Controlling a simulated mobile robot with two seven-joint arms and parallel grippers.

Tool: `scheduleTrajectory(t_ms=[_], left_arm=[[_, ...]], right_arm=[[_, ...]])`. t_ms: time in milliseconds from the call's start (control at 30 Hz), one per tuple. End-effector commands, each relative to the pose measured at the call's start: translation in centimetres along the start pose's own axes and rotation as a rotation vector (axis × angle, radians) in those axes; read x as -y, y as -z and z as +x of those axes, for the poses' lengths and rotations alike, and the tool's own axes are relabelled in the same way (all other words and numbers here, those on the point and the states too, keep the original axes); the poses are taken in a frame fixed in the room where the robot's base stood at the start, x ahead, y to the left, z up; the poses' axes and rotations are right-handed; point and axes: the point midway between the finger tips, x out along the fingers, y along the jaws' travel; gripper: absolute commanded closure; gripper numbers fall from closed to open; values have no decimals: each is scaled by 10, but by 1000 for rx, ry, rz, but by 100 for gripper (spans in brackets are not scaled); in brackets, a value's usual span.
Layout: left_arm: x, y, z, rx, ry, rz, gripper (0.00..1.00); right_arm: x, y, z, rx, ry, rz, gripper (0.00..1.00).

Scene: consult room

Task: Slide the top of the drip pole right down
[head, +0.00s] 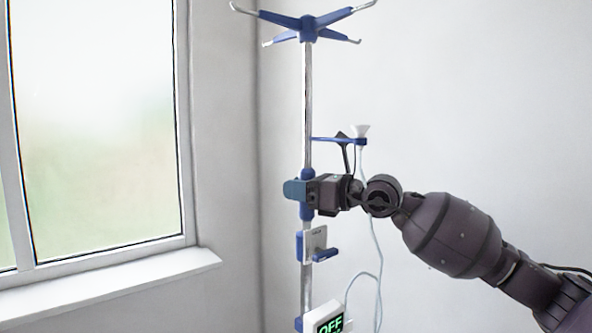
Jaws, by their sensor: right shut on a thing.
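The drip pole (307,100) stands upright in front of the room corner. Its top (307,28) is a blue cross with several metal hooks, high at the frame's upper edge. A blue collar (307,211) sits round the pole at mid height. My right gripper (299,189) reaches in from the right and is shut on the pole at this collar. The fingers hide part of the collar. My left gripper is not in view. The pole's base is below the frame.
A blue side arm (335,139) holds a clear funnel (361,131) with a hanging tube (376,245). A window (95,130) and sill (120,280) are at left.

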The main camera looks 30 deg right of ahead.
Motion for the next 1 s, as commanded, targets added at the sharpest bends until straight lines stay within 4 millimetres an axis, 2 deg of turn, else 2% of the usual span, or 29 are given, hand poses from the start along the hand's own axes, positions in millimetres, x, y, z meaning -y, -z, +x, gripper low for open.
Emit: scheduleTrajectory(t_ms=[133,533,567,700,1000], left_arm=[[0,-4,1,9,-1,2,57],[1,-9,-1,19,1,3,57],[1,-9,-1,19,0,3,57],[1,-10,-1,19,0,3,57],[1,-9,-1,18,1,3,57]], right_arm=[[0,12,0,-2,1,1,100],[0,17,0,-6,-1,0,100],[0,18,0,-7,-1,0,62],[0,16,0,-4,0,0,41],[0,14,-1,0,0,0,41]])
